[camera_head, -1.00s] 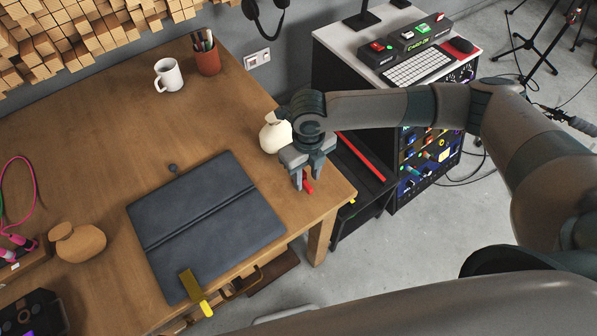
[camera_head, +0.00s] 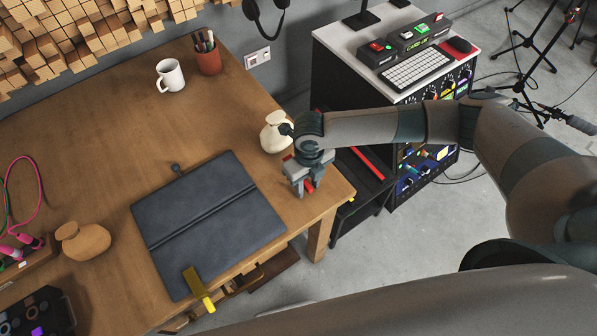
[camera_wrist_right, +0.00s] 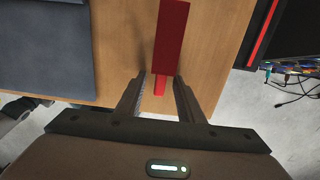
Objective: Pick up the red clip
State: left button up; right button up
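The red clip (camera_head: 309,187) lies near the front right corner of the wooden table, mostly hidden by my right gripper in the head view. In the right wrist view the clip (camera_wrist_right: 172,38) has a wide far part and a narrow near end. My right gripper (camera_head: 308,192) points down over it. In the right wrist view the gripper (camera_wrist_right: 160,88) is open, its fingers on either side of the narrow end with a gap at each side. My left gripper is not in view.
A cream vase (camera_head: 275,134) stands close behind the right gripper. A dark folder (camera_head: 205,215) with a yellow clip (camera_head: 198,288) lies to the left. A white mug (camera_head: 170,76) and a pen cup (camera_head: 208,58) stand further back. A black equipment cabinet (camera_head: 345,200) stands right of the table.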

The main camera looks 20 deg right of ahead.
jog(key=shift+c, duration=0.6)
grip_shut()
jog(key=shift+r, duration=0.2)
jog(key=shift+r, duration=0.25)
notch_tip(320, 180, up, 3)
jog(key=shift+r+b, duration=0.1)
jog(key=shift+b, duration=0.9)
jog(key=s+d+r+b, duration=0.2)
jog(key=s+d+r, duration=0.5)
jog(key=s, duration=0.2)
jog(key=shift+d+b, duration=0.2)
jog(key=shift+b, duration=0.1)
jog(key=shift+a+f, duration=0.1)
